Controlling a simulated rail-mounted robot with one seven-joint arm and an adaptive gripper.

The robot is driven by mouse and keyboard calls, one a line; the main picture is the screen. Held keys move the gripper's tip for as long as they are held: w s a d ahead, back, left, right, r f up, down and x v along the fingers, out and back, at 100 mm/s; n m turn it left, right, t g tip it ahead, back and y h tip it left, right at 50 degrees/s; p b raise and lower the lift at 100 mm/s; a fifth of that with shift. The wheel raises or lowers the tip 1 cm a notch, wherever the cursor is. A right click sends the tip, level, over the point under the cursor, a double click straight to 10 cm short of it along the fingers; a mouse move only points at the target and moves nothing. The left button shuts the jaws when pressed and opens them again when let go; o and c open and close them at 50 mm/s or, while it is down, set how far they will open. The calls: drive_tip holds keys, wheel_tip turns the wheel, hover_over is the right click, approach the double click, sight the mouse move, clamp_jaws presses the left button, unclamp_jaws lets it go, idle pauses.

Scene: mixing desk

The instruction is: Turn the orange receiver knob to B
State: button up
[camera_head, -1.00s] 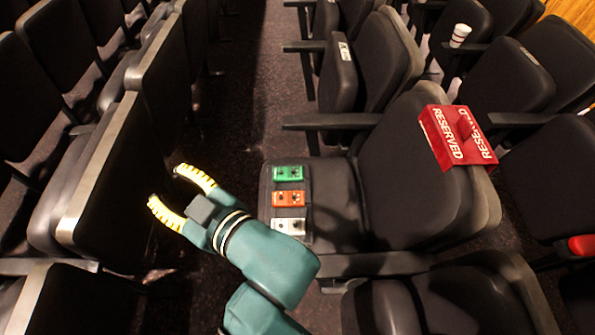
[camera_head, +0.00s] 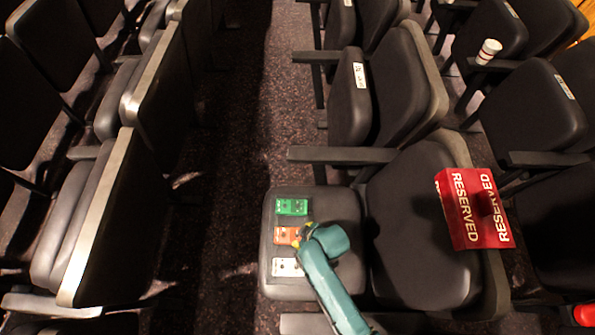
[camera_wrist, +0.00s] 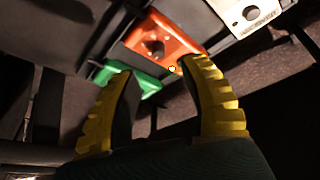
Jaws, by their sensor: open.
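The orange receiver (camera_head: 284,235) is a small box on a dark seat cushion, between a green box (camera_head: 292,206) and a white box (camera_head: 287,267). In the wrist view the orange receiver (camera_wrist: 172,36) has a dark round knob (camera_wrist: 153,48) on its face. My gripper (camera_wrist: 158,70) is open, its yellow ridged fingers spread below the orange receiver's near edge. The left finger overlaps the green box (camera_wrist: 143,82). The knob appears beyond the fingertips, not between them. In the head view my gripper (camera_head: 302,232) is at the orange receiver's right side and partly covers it. The knob's setting cannot be read.
The white box (camera_wrist: 245,14) is at the wrist view's upper right. A red RESERVED sign (camera_head: 462,210) hangs over the seat back to the right. An armrest (camera_head: 343,155) runs behind the seat cushion (camera_head: 335,205). The aisle floor (camera_head: 240,130) is clear.

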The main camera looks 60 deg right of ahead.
sight(297, 235)
drive_tip(key=b+x, duration=0.2)
drive_tip(key=x, duration=0.4)
drive_tip(key=shift+w+d+f+b, duration=0.1)
drive_tip(key=shift+f+b, duration=0.05)
drive_tip(key=shift+b, duration=0.25)
drive_tip(key=shift+c, duration=0.3)
clamp_jaws()
